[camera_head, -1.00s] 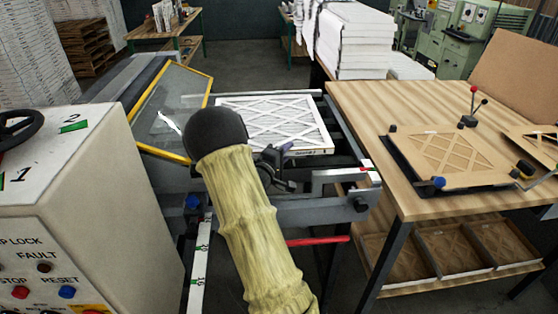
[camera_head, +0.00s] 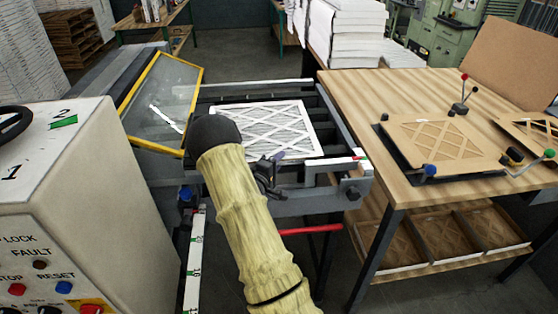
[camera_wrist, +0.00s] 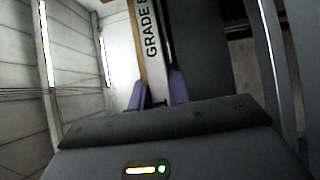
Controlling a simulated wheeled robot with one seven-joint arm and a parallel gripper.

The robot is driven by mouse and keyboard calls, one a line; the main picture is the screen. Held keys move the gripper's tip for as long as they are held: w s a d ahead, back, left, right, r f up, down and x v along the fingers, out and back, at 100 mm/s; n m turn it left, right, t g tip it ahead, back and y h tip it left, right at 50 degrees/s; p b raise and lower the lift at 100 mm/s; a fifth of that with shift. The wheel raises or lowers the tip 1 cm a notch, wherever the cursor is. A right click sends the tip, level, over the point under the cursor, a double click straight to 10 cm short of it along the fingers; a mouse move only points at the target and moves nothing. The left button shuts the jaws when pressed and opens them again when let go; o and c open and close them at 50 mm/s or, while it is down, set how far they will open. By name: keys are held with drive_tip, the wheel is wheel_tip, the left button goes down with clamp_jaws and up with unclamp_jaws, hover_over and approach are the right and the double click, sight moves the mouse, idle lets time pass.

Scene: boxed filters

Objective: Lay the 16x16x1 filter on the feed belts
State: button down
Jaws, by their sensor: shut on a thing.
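The white-framed filter (camera_head: 268,128) with a lattice face lies roughly flat over the dark feed belts (camera_head: 240,92), between the side rails of the feed frame. Whether its underside touches the belts cannot be told. My gripper (camera_head: 272,162) is at the filter's near edge, partly hidden behind my arm. In the wrist view, purple fingertips (camera_wrist: 159,88) are shut on the filter's edge (camera_wrist: 151,45), which bears the print "GRADE 8"; the rest of the print is cut off. My arm hides the filter's near left corner. Its size label cannot be read.
A yellow-framed clear guard (camera_head: 165,100) stands left of the belts. A control cabinet (camera_head: 70,200) is at near left. A wooden table (camera_head: 350,95) with a cardboard fixture (camera_head: 445,142) stands close on the right. A red bar (camera_head: 312,229) sticks out below the frame.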

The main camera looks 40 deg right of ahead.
drive_tip(key=shift+f, duration=0.3)
drive_tip(key=c, duration=1.3)
unclamp_jaws()
drive_tip(key=shift+r, duration=0.1)
drive_tip(key=shift+r, duration=0.25)
drive_tip(key=b+v, duration=0.2)
drive_tip(key=v, duration=1)
drive_tip(key=shift+a, duration=0.1)
